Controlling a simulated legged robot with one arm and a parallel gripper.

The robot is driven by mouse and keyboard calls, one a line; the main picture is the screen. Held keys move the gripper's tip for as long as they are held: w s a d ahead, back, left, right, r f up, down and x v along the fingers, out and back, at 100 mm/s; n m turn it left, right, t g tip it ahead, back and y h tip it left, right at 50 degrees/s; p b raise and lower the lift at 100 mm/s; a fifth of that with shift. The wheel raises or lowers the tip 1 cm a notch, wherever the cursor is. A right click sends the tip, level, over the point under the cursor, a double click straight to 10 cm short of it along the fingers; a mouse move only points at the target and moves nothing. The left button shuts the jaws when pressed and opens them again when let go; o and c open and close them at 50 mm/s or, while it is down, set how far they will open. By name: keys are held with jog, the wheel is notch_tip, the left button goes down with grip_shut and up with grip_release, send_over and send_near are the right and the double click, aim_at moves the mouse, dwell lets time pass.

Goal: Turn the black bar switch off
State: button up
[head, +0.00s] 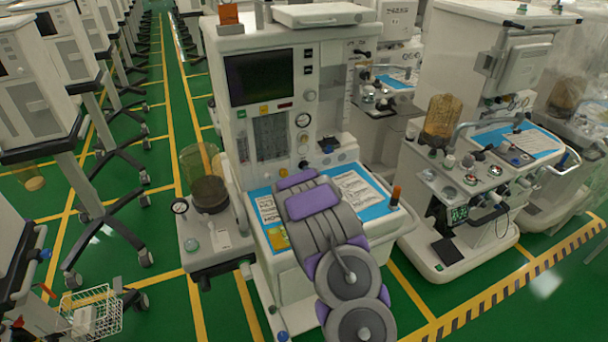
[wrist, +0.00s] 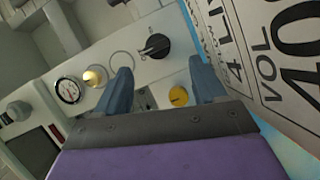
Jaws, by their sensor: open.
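The black bar switch (wrist: 153,46) is a round black knob with a raised bar, set on the pale machine panel in the upper middle of the wrist view. Its bar lies at a slant. My gripper (wrist: 161,75) is open, with two blue-grey fingers apart and nothing between them in its hold. The switch appears beyond the fingertips, between their lines, and apart from them. In the head view my purple and grey gripper (head: 297,179) is over the cart's worktop, facing the panel. Its fingers cannot be made out there, nor can the switch be told for sure.
A printed sheet (head: 357,188) lies on the blue worktop. Another cart (head: 461,187) stands at right.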

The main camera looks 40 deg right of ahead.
jog(key=p+v, duration=0.2)
jog(key=v, duration=0.9)
jog(key=shift+s+a, duration=0.2)
jog(key=shift+a, duration=0.1)
